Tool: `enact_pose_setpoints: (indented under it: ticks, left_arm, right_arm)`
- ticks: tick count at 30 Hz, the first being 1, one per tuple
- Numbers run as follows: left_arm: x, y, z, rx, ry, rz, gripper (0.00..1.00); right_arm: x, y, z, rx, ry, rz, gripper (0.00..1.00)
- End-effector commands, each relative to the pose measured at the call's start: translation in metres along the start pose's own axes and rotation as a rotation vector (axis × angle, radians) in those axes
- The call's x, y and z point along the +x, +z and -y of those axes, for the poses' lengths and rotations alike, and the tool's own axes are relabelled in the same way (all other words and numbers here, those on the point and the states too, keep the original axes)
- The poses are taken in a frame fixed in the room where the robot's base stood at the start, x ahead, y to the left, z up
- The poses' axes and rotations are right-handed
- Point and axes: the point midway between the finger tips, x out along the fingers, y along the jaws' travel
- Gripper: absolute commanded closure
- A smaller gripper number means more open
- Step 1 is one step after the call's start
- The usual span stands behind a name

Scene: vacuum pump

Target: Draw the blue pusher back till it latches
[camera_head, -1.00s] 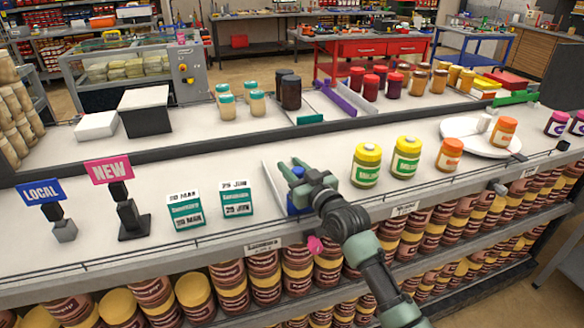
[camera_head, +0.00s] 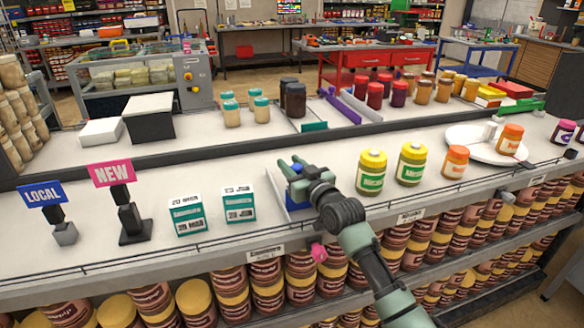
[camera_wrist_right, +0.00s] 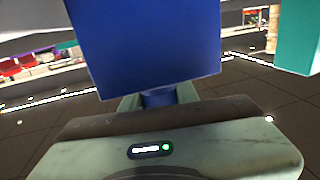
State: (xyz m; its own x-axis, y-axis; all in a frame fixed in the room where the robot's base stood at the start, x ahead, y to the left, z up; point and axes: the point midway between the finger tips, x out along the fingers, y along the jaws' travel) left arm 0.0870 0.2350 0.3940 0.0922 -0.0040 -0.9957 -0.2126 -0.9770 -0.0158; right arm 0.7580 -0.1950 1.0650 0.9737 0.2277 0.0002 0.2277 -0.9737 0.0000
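The blue pusher (camera_head: 296,169) sits in a pale narrow tray (camera_head: 273,182) at the front of the counter, partly hidden by my right gripper (camera_head: 291,164). In the right wrist view its broad blue plate (camera_wrist_right: 145,45) fills the upper middle, with a short round blue neck below. The fingers of my right gripper (camera_wrist_right: 158,100) lie on both sides of this neck and appear closed on it. The pusher's latch cannot be made out. My left gripper is not in view.
Two teal-and-white boxes (camera_head: 238,204) stand left of the tray. Yellow-lidded jars (camera_head: 371,172) stand close on its right.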

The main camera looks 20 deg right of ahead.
Motion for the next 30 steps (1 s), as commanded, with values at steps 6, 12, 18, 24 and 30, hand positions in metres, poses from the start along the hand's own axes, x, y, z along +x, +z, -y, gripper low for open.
enact_pose_setpoints:
  ticks: [6,12,18,24,30]
  left_arm:
    - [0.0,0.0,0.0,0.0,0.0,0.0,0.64]
    - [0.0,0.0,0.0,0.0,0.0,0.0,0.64]
    - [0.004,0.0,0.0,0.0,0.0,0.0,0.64]
    - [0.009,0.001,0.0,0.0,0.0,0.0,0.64]
    - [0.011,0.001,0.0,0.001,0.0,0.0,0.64]
  right_arm:
    - [0.0,-0.001,0.0,0.0,0.0,-0.001,0.48]
    - [-0.001,-0.001,0.0,0.0,0.0,-0.001,0.48]
    - [-0.023,0.002,0.0,-0.001,-0.001,0.0,0.48]
    - [-0.057,0.002,0.0,-0.002,0.0,0.0,0.48]
    - [-0.076,0.0,-0.001,-0.001,0.0,0.0,0.48]
